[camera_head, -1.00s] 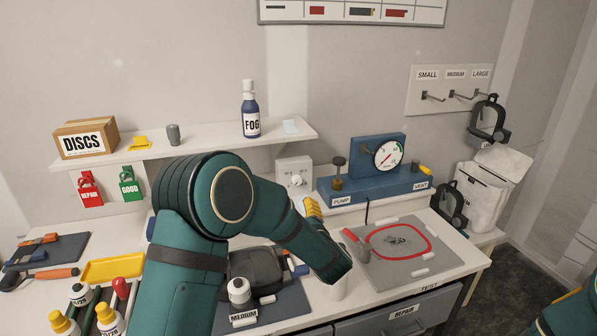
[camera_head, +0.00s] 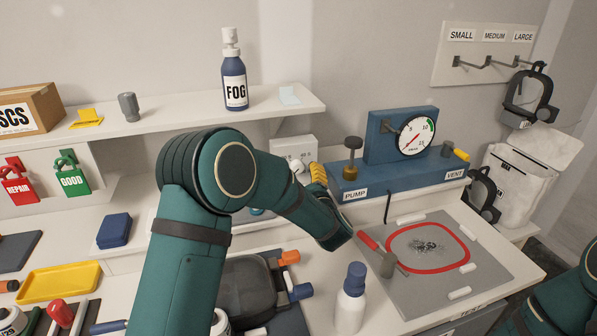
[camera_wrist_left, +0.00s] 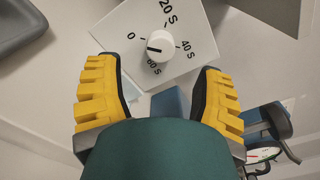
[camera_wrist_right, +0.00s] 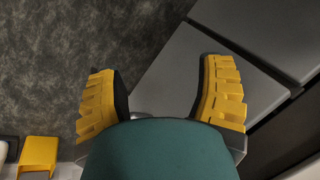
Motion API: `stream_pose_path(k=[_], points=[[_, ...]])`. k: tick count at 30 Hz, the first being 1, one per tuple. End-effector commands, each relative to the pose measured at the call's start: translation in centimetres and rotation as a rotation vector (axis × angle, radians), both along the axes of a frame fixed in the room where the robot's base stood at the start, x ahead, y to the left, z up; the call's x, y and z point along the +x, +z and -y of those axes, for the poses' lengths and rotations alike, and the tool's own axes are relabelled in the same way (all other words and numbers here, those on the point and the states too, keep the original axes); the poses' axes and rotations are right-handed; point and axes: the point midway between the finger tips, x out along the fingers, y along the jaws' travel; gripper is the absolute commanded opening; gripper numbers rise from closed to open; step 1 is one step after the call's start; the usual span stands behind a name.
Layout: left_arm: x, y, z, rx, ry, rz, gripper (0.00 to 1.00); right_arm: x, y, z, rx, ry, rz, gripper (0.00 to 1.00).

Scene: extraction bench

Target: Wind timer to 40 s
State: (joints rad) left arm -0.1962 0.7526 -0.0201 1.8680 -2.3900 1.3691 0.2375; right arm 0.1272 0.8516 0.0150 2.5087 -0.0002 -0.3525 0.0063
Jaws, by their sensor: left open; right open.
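The timer is a white box (camera_head: 292,151) under the shelf, partly hidden by my left arm in the head view. In the left wrist view the timer's face (camera_wrist_left: 118,28) shows the marks 0, 20 S, 40 S and 60 S around a round white knob (camera_wrist_left: 162,44). The dark mark on the knob points left, nearest to 0. My left gripper (camera_wrist_left: 160,70) is open, with the knob in front of and between its fingers, apparently not touching it. My right gripper (camera_wrist_right: 160,75) is open and empty in the right wrist view, above floor and grey surfaces.
A blue pump stand (camera_head: 400,175) with a gauge is right of the timer. A white bottle with a blue cap (camera_head: 350,305) stands below my left gripper. A fog bottle (camera_head: 234,80) stands on the shelf above. A grey mat (camera_head: 480,285) lies at the right.

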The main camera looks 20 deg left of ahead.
Motion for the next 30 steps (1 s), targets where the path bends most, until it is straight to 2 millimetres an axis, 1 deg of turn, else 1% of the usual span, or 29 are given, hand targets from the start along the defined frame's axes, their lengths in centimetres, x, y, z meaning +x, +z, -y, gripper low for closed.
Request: stream_pose_path(k=[1, 6, 12, 15, 22, 23, 24, 26, 27, 29, 30], points=[[0.6, 0.1, -0.6, -0.001, 0.004, 0.001, 0.68, 0.0, 0.1, 0.0, 0.0, 0.0, 0.0, 0.68], [2.8, 0.1, -2.0, 0.0, 0.004, 0.0, 0.68, 0.0, 0.2, 0.0, 0.0, 0.0, 0.001, 0.68], [4.5, 0.1, -3.1, -0.001, 0.002, 0.001, 0.68, 0.1, 0.2, 0.0, 0.0, -0.001, 0.002, 0.68], [4.8, 0.1, -3.3, 0.0, 0.0, 0.0, 0.68, 0.1, 0.2, 0.0, 0.0, -0.001, 0.002, 0.68], [4.9, 0.1, -3.3, 0.0, 0.0, 0.0, 0.68, 0.1, 0.2, 0.0, 0.0, -0.001, 0.002, 0.68], [4.9, 0.1, -3.3, 0.0, 0.0, 0.0, 0.7, 0.1, 0.2, 0.0, 0.0, -0.001, 0.002, 0.68], [4.9, 0.0, -3.3, 0.0, 0.0, 0.0, 0.56, 0.1, 0.2, 0.0, 0.0, -0.001, 0.002, 0.68], [4.9, 0.0, -3.3, 0.0, 0.0, 0.0, 0.35, 0.1, 0.2, 0.0, 0.0, -0.002, 0.002, 0.68], [4.9, 0.1, -3.3, 0.0, 0.0, 0.0, 0.21, 0.1, 0.2, 0.0, 0.0, -0.002, 0.002, 0.68], [4.9, 0.1, -3.3, 0.0, 0.0, 0.0, 0.0, 0.1, 0.2, 0.0, 0.0, -0.001, 0.002, 0.68], [4.9, 0.1, -3.3, 0.0, 0.0, 0.0, 0.0, 0.1, 0.2, 0.0, 0.0, -0.001, 0.002, 0.68]])
